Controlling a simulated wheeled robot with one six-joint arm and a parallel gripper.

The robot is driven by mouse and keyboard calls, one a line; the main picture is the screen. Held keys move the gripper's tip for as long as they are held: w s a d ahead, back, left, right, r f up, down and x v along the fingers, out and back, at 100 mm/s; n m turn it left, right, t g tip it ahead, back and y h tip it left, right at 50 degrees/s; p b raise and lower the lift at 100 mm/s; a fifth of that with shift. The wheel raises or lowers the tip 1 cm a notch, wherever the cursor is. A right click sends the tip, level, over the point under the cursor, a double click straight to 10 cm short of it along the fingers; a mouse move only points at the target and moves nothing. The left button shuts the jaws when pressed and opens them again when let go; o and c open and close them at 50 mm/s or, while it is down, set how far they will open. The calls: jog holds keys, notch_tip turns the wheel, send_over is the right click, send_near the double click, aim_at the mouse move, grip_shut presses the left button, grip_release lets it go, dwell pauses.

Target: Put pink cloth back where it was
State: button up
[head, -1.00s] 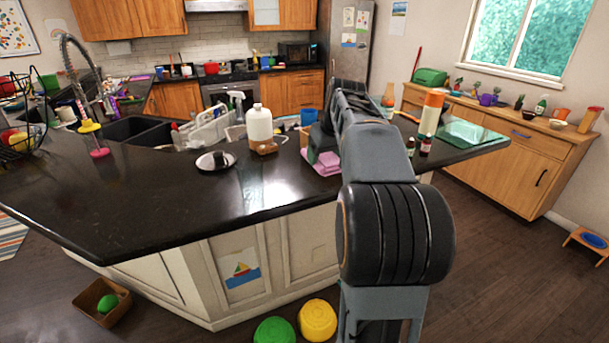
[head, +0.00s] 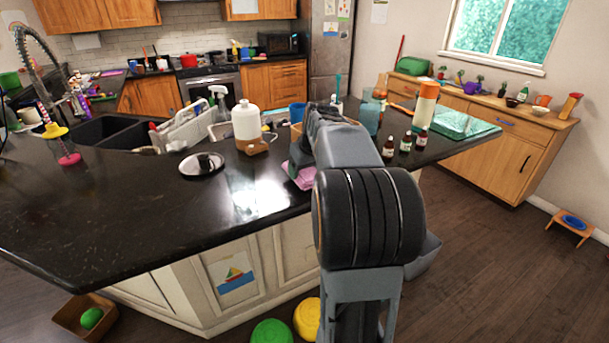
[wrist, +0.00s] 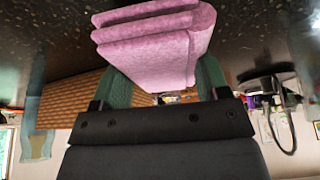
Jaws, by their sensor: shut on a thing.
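The pink cloth (wrist: 155,38) is a folded, layered bundle in the wrist view. My gripper (wrist: 165,75) is shut on it, with a green finger on either side. In the head view the cloth (head: 302,176) shows at the left of my arm, over the dark counter (head: 130,210) near its front edge. My arm hides part of it and my gripper there. I cannot tell whether the cloth touches the counter.
A white jug (head: 246,122) on a brown block and a round plate (head: 202,164) stand left of the cloth. Several small brown bottles (head: 405,144) and an orange-capped bottle (head: 426,105) stand right of my arm. The left front counter is clear.

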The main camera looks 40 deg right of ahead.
jog(key=shift+f, duration=1.1)
jog(key=shift+f, duration=0.15)
jog(key=o, duration=0.9)
jog(key=v, duration=1.2)
jog(key=s+a+f, duration=0.4)
jog(key=a+f, duration=0.1)
jog(key=a, duration=0.2)
jog(key=s+a+f+n, duration=0.1)
jog(key=s+a+f, duration=0.3)
jog(key=a, duration=0.4)
jog(key=s+a+f, duration=0.4)
jog(key=a+f, duration=0.2)
jog(key=a, duration=0.1)
jog(key=shift+s+a+f+n+g+y, duration=0.3)
jog(key=shift+a+f, duration=0.05)
